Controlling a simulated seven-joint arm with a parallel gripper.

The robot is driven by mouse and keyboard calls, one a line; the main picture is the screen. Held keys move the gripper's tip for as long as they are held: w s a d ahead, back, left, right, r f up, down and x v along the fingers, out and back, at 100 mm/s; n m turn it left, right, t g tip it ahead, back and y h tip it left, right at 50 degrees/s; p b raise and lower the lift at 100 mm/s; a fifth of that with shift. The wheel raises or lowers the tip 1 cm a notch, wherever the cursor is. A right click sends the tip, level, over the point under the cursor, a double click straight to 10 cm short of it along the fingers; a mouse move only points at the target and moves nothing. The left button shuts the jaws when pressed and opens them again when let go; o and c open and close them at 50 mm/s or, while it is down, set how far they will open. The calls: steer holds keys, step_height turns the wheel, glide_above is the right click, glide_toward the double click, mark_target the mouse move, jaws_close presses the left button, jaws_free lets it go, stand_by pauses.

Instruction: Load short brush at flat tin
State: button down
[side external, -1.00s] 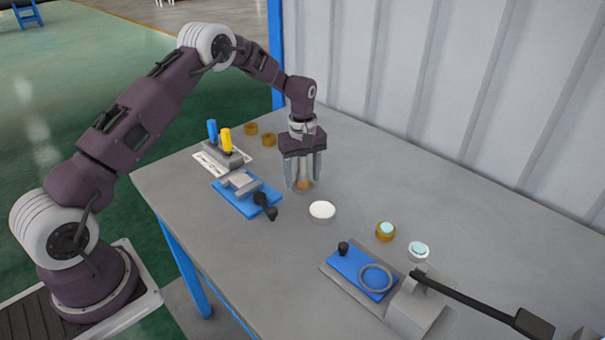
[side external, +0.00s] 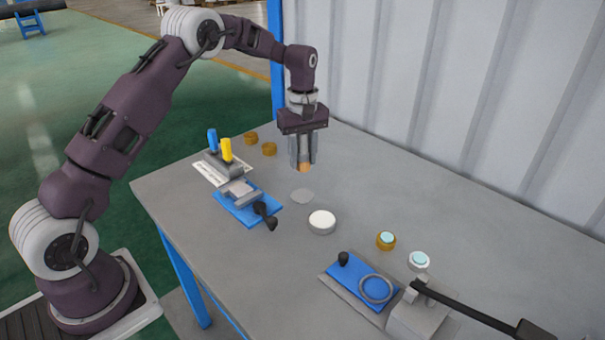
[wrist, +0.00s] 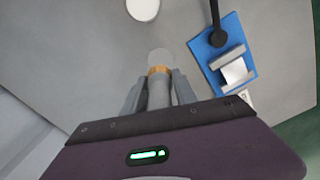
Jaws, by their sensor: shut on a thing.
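My gripper (side external: 303,160) is shut on a short brush (side external: 305,168), whose orange-brown end shows below the fingers. The brush hangs upright above the table. In the wrist view the brush (wrist: 158,71) shows its orange band between the fingertips, with its grey body hidden partly by the fingers. A round white-topped tin (side external: 322,219), which looks like the flat tin, stands on the table to the right of and nearer than my gripper. It also shows in the wrist view (wrist: 143,8) at the top edge. A flat grey disc (side external: 303,196) lies on the table below the brush.
A blue-based fixture with a black knob (side external: 246,205) stands left of the disc. Blue and yellow handles (side external: 225,149) stand in a block behind it. Two small round pots (side external: 386,240) (side external: 419,260) and a blue plate with a ring (side external: 363,279) are at right. A long black lever (side external: 470,305) reaches right.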

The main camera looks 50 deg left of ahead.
steer(key=s+d+g+h, duration=0.2)
steer(key=s+d+h, duration=0.15)
steer(key=d, duration=0.65)
steer(key=shift+f, duration=2.9)
steer(key=shift+f, duration=0.7)
steer(key=shift+r, duration=0.1)
step_height(320, 180, up, 7)
